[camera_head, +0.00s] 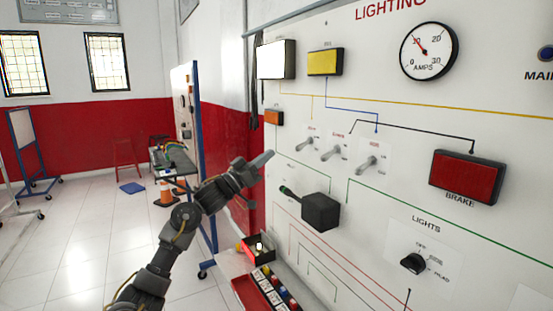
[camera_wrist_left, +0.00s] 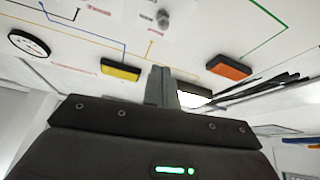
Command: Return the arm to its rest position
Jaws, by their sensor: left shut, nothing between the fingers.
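My left arm comes in from the lower left in the head view. Its gripper (camera_head: 262,160) points right and slightly up, in front of the lighting panel's (camera_head: 400,125) left edge. The fingers are shut with nothing between them. In the left wrist view the shut fingers (camera_wrist_left: 162,88) stick up from the dark gripper body. The panel fills the upper part of that view, with a yellow block (camera_wrist_left: 120,70) and an orange block (camera_wrist_left: 229,67) on either side of the fingers. My right gripper is not in view.
A black box with a stalk lever (camera_head: 320,211) juts from the panel below the gripper. Toggle switches (camera_head: 333,153) sit to its right. A red tray (camera_head: 252,292) with small parts lies below. Blue-framed stands and orange cones (camera_head: 166,191) are behind. The floor at left is open.

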